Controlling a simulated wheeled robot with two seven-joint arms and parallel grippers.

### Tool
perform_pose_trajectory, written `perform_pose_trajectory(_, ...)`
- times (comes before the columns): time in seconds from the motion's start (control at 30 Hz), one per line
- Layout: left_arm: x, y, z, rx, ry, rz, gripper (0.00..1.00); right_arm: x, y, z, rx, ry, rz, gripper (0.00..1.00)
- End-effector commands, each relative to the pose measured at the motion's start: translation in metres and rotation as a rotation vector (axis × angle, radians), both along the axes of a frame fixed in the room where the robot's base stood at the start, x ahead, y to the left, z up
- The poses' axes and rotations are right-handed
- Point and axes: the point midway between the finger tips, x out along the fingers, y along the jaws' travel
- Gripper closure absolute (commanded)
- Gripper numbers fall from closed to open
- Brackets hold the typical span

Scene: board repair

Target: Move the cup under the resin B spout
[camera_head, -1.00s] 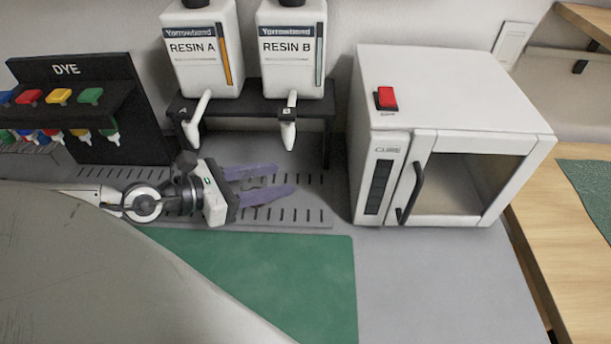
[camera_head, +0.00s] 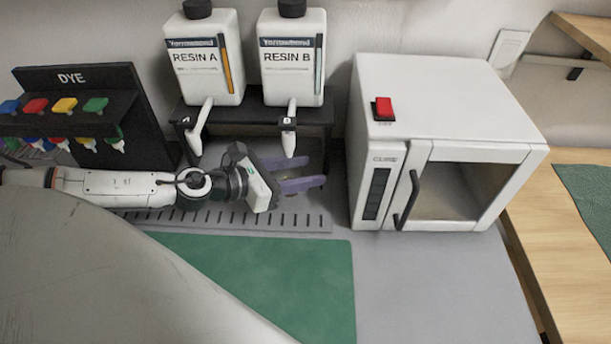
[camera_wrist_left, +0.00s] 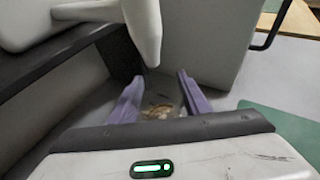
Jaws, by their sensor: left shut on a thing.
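The resin B bottle (camera_head: 291,75) stands on the black rack, with its white spout (camera_head: 289,142) pointing down. My left gripper (camera_head: 306,184) is below and slightly right of that spout, fingers pointing right. In the left wrist view, its purple fingers (camera_wrist_left: 160,103) are apart, closed around the cup (camera_wrist_left: 162,106). The cup looks clear, with brownish patches, and its outline is hard to make out. A white spout (camera_wrist_left: 145,35) hangs just above and beyond the fingers there. Whether the cup is centred under the spout is unclear. My right gripper is out of view.
The resin A bottle (camera_head: 204,65) stands left of resin B. The black rack (camera_head: 243,118) is close behind my gripper. A white curing oven (camera_head: 436,105) stands to the right. The dye rack (camera_head: 90,125) is at the left. The green mat (camera_head: 270,275) in front is clear.

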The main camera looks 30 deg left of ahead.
Motion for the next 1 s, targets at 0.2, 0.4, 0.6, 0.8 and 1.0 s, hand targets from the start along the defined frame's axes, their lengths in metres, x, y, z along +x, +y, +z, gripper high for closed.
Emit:
perform_pose_trajectory(0.2, 0.004, -0.003, -0.005, 0.0, 0.0, -0.003, 0.79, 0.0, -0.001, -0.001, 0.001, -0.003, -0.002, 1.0)
perform_pose_trajectory(0.4, 0.004, -0.003, -0.034, -0.001, 0.003, -0.001, 0.79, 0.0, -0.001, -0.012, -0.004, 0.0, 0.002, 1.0)
perform_pose_trajectory(0.6, 0.004, -0.003, -0.035, 0.0, 0.0, -0.002, 0.79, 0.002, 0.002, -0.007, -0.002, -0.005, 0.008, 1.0)
perform_pose_trajectory(0.8, 0.004, -0.003, -0.039, 0.001, 0.001, -0.002, 0.79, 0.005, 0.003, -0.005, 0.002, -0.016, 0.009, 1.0)
perform_pose_trajectory(1.0, 0.004, -0.003, -0.039, 0.001, 0.001, -0.002, 0.38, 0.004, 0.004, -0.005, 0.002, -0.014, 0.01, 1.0)
